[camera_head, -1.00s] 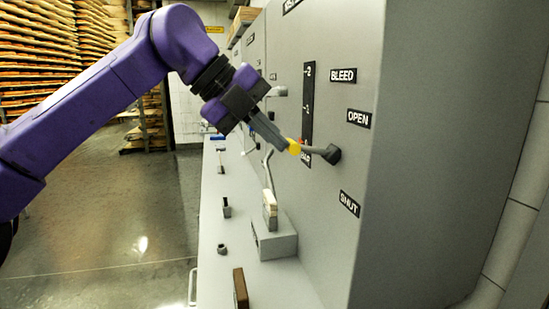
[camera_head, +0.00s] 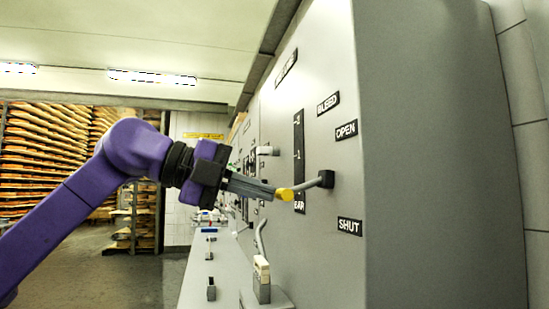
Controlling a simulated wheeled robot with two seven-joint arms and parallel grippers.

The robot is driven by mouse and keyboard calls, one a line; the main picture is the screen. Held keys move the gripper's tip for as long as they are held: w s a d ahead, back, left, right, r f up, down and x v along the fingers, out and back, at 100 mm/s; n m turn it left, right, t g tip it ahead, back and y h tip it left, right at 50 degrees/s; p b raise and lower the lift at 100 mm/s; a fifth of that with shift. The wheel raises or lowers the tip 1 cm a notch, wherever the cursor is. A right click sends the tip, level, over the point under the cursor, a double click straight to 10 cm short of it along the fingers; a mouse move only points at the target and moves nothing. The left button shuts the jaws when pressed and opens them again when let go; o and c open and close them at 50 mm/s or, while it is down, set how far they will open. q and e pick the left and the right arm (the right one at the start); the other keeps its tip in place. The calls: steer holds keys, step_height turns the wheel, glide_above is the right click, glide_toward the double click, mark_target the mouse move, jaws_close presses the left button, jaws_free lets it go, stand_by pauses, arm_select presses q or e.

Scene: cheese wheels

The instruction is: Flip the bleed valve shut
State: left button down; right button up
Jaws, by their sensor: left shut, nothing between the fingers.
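The bleed valve (camera_head: 310,185) is a grey lever on a dark pivot on the grey panel (camera_head: 400,120), with a yellow tip (camera_head: 285,194). It sticks out to the left from the pivot, nearly level and a little low at the tip. The OPEN label (camera_head: 346,131) is above the pivot and the SHUT label (camera_head: 349,226) below it. My left gripper (camera_head: 273,192) is shut and empty, its fingertips right at the yellow tip; I cannot tell whether they touch. My right gripper is not in view.
A ledge (camera_head: 215,275) with small fittings runs along the panel's foot. A grey bent lever (camera_head: 262,240) and a pale-topped block (camera_head: 262,275) stand below my gripper. Cheese shelves (camera_head: 45,150) are at the back left. The floor (camera_head: 120,270) at left is clear.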

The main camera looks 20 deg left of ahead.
arm_select(q)
steer(key=r+p+v, duration=0.1)
steer(key=v, duration=1.2)
steer(key=shift+p, duration=0.4)
steer(key=shift+s, duration=0.1)
